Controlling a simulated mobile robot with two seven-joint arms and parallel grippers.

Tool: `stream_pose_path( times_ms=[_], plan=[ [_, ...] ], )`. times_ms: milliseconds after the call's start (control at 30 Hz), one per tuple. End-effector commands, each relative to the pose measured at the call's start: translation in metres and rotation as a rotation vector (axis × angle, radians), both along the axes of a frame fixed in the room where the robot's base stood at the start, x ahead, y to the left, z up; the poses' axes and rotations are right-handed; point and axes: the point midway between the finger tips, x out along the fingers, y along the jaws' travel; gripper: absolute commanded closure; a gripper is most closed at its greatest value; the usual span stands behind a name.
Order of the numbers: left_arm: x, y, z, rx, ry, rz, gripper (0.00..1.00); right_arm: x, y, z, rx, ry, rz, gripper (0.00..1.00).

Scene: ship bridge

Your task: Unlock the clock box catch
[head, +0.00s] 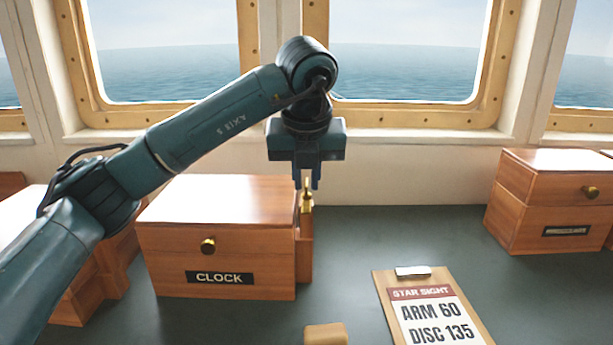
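The wooden clock box (205,275) stands on the dark desk at centre left, its lid down. A small upright brass piece (307,203), perhaps the catch, shows at the box's right side above a narrow wooden part (305,258). My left gripper (307,184) points down right over the brass piece, with its fingertips at the piece's upper end. I cannot tell whether the fingers grip it. My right gripper is not in view.
A clipboard (412,290) reading STAR SIGHT, ARM 60, DISC 135 lies right of the box. A tan block (326,335) is at the front edge of view. Another wooden box (545,205) stands at right. The desk (400,230) between the boxes is clear behind the clipboard.

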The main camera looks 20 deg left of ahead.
Motion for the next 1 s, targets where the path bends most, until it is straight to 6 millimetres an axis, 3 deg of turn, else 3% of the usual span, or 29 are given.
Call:
stream_pose_path(
  times_ms=[133,467,1000],
  plan=[
    [0.0,0.0,-0.001,0.0,0.002,-0.002,0.73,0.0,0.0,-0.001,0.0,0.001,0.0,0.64],
    [-0.002,-0.001,0.004,0.001,0.002,-0.003,0.73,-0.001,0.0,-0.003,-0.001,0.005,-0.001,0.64],
    [-0.041,-0.012,0.103,0.001,-0.002,-0.001,0.73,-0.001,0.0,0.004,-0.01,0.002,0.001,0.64]
  ],
)
